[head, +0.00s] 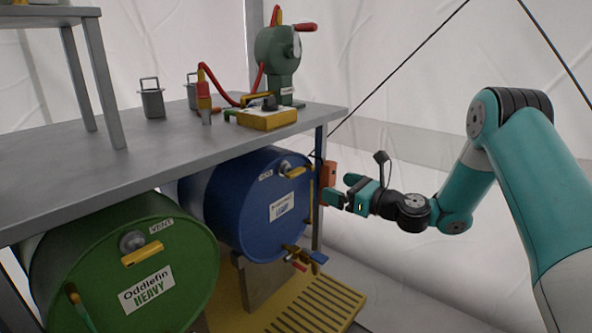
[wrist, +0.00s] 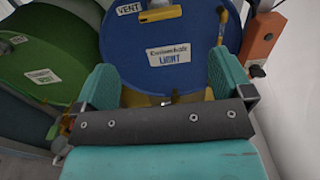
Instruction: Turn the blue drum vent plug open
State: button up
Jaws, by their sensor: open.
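The blue drum (head: 262,222) lies on its side under the table, its round face toward the front right. Its vent plug (head: 293,172) is a small fitting with a yellow handle near the top of that face, beside a VENT label. My gripper (head: 340,190) is to the right of the drum face, open and empty, apart from the plug. In the wrist view its two teal fingers (wrist: 162,88) stand apart in front of the drum face.
A green drum (head: 190,262) with its own yellow vent handle lies at the left. An orange box (head: 328,174) is on the table leg near my gripper. A valve (head: 310,256) sticks out low on the blue drum. The grey table (head: 70,165) carries a green pump (head: 278,62).

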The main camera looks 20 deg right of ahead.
aim_at(299, 173)
jog(key=p+x, duration=1.2)
jog(key=x, duration=0.1)
jog(key=shift+w+a, duration=0.45)
jog(key=shift+w, duration=0.15)
jog(key=c, duration=0.9)
